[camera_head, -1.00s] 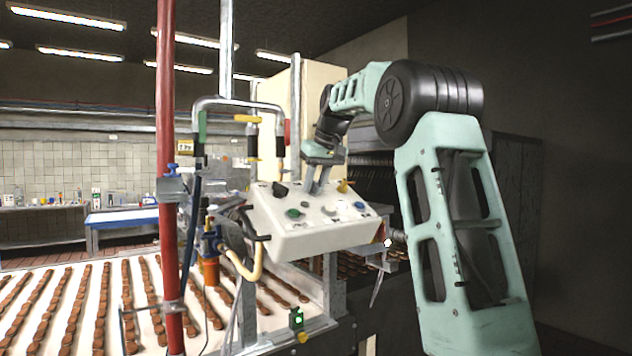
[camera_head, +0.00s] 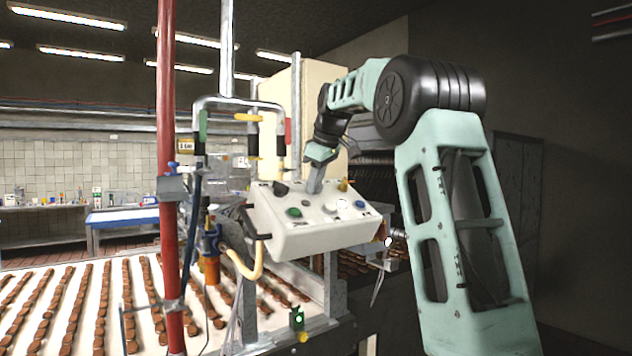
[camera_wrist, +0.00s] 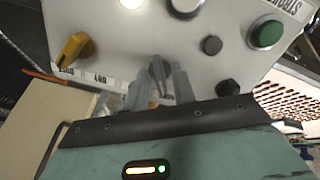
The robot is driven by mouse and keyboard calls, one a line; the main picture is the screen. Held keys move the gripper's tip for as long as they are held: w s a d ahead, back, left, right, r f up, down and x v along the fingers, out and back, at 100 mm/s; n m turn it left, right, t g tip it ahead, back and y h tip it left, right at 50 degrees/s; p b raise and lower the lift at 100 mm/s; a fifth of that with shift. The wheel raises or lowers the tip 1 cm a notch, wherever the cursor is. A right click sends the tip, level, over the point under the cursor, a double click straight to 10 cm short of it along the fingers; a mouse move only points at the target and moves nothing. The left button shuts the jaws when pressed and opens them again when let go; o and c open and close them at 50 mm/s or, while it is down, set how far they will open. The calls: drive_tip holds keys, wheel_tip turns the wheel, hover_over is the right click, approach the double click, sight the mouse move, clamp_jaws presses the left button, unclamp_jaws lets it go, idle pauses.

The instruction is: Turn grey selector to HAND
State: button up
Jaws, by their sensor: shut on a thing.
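The white control box (camera_head: 318,236) stands in the middle of the head view, with my gripper (camera_head: 314,188) reaching down to its top panel from above. In the wrist view my gripper (camera_wrist: 160,88) has its two fingers on either side of the small grey selector (camera_wrist: 157,68), shut on it. The selector's far end shows between the fingertips; the rest is hidden by them. White labels (camera_wrist: 92,77) lie beside it, upside down and too blurred to read surely. I cannot tell which label the selector points to.
Close around are a yellow knob (camera_wrist: 76,47), a black knob (camera_wrist: 228,88), a dark grey button (camera_wrist: 211,45) and a green button (camera_wrist: 267,34). A red post (camera_head: 167,130) and hoses stand left of the box. A conveyor with rows of brown biscuits (camera_head: 70,300) runs below.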

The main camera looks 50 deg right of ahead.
idle(0.3)
drive_tip(key=o, duration=0.6)
drive_tip(key=shift+o, duration=0.2)
drive_tip(key=shift+r, duration=0.1)
drive_tip(key=v, duration=1.7)
drive_tip(key=shift+r, duration=0.2)
drive_tip(key=shift+a, duration=0.1)
